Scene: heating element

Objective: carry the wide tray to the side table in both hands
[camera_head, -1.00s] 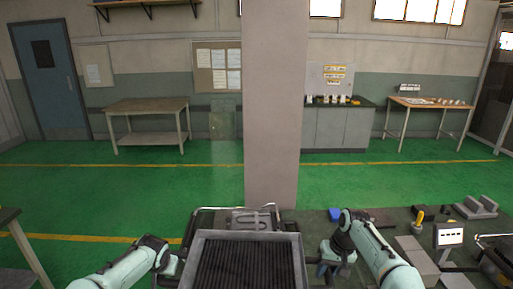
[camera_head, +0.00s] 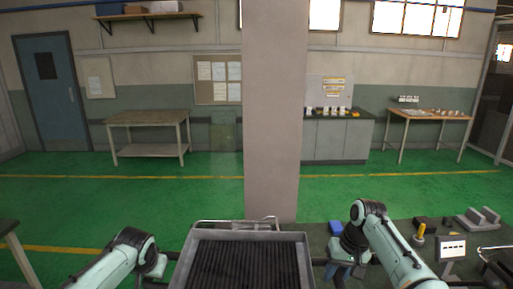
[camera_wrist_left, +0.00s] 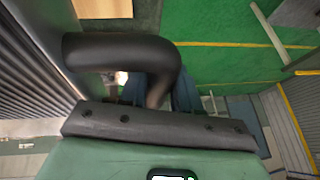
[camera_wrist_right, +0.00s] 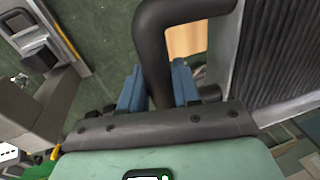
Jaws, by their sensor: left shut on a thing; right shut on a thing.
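The wide tray (camera_head: 300,236) is grey with a raised rim and a dark ribbed floor. It is at the bottom middle of the head view, its near part cut off. My left gripper (camera_wrist_left: 158,92) is shut on the tray's black bar handle at the left side. My right gripper (camera_wrist_right: 158,90) is shut on the matching handle at the right side. The ribbed floor also shows in both wrist views. A wooden table (camera_head: 148,118) stands at the back left and another (camera_head: 430,115) at the back right. I cannot tell which is the side table.
A workbench (camera_head: 318,228) lies behind and right of the tray, with a blue block (camera_head: 335,228), a yellow-handled tool (camera_head: 419,236) and a display stand (camera_head: 451,247). A pillar (camera_head: 272,120) rises straight ahead. Green floor is open beyond.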

